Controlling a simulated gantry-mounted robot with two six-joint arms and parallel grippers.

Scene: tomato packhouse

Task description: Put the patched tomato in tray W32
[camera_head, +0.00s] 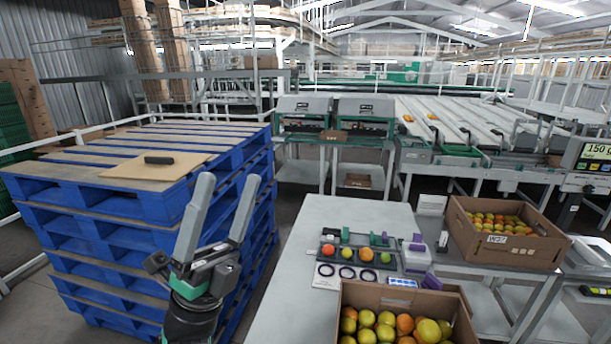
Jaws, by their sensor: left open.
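My left gripper (228,183) is open and empty, fingers pointing up in the picture, in front of the blue pallets and left of the grey table. A dark holder (343,263) on the table carries a red tomato (328,249), a yellow one (346,253), an orange one (366,255) and a green one (386,257). A cardboard tray (520,255) of orange and yellow tomatoes stands at the right; its label starts with W, but I cannot read the number surely. A nearer cardboard box (405,296) holds green, yellow and orange tomatoes. I cannot tell which tomato is patched. My right gripper is out of view.
The stacked blue pallets (110,242) fill the left, with a brown board (155,167) on top. The grey table (290,285) is bare left of the holder. Dark rings (347,272) lie before the holder. A scale display (597,151) stands far right.

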